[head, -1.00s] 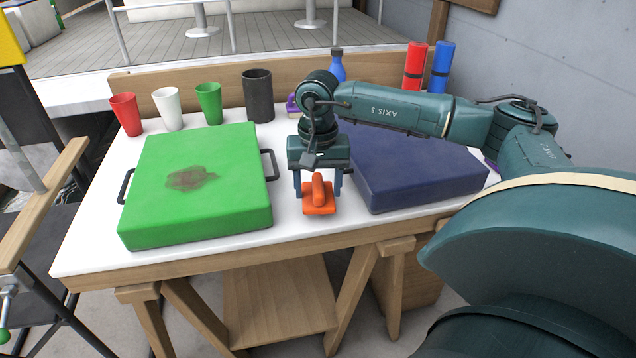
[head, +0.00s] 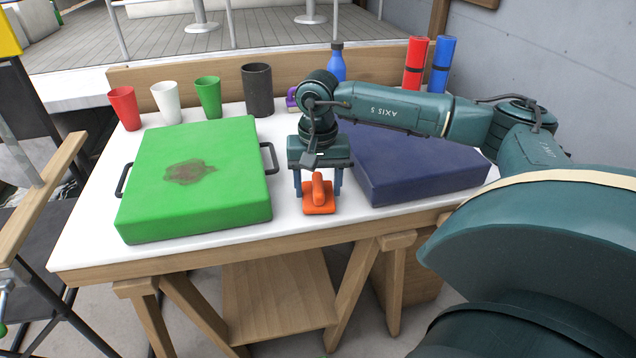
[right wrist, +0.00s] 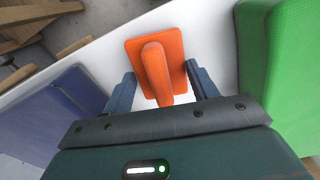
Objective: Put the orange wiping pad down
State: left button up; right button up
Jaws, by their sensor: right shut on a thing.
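The orange wiping pad (head: 319,209) has a flat base and a raised handle. It is at the front part of the white table top (head: 292,222), between the green cushion and the dark blue cushion. My right gripper (head: 319,190) points down over it, shut on the pad, with one finger on either side of the handle. In the right wrist view the pad (right wrist: 178,62) shows between the two fingers. I cannot tell whether its base touches the table. My left gripper is not in view.
The green cushion (head: 240,150) bears a brown stain (head: 190,172) and has black side handles. The dark blue cushion (head: 420,165) lies to the right. Several cups, a blue bottle (head: 337,62) and red (head: 414,62) and blue rolls (head: 442,62) stand behind. A narrow white strip is free around the pad.

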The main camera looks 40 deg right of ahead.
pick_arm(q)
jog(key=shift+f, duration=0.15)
pick_arm(e)
jog(key=shift+f, duration=0.3)
jog(key=o, duration=1)
jog(key=shift+c, duration=0.2)
jog(key=shift+r, duration=0.35)
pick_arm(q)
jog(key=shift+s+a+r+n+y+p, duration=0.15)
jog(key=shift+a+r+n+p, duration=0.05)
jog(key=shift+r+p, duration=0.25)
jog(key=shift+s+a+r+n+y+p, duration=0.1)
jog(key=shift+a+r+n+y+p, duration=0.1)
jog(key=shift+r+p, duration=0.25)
pick_arm(e)
notch_tip(320, 180, up, 13)
jog(key=shift+f, duration=0.2)
